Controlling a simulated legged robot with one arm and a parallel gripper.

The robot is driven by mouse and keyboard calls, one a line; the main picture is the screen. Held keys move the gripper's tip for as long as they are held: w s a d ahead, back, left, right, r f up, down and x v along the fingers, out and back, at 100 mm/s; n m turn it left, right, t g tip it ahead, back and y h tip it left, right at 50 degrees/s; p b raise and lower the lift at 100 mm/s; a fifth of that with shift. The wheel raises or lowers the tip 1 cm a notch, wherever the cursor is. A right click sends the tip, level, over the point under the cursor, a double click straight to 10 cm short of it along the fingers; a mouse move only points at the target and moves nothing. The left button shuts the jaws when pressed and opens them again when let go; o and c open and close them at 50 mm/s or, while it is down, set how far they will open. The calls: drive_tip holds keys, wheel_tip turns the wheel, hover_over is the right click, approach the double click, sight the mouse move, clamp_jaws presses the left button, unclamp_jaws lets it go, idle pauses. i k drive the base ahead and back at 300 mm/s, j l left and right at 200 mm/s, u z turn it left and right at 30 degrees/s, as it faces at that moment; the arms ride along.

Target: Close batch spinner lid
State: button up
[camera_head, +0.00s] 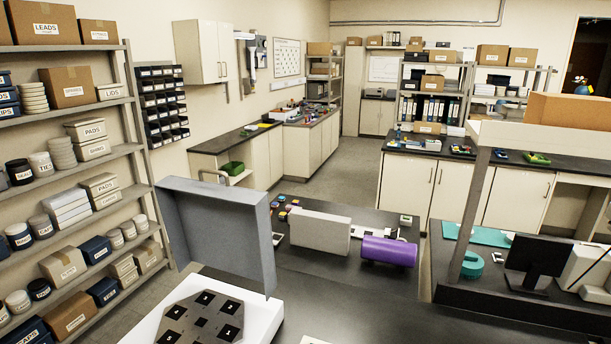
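The batch spinner (262,322) stands at the bottom of the view, a white box cut off by the lower edge. A grey plate (188,316) with several black square chips lies on its top. Its lid (212,225) is a grey, shallow, tray-like panel with a raised rim. The lid stands open, roughly upright, at the back of the box. The lid's lower edge and hinge are not clearly visible. My gripper is not in view.
A dark bench carries a grey box (320,231) and a purple cylinder (389,251) right of the lid. A loaded shelf rack (141,130) stands at the left. A monitor (530,257) and a teal mat (482,235) are at the right. Bare bench top (340,290) lies right of the spinner.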

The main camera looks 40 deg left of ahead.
sight(227, 227)
drive_tip(key=k+l+u, duration=0.1)
drive_tip(key=u, duration=2)
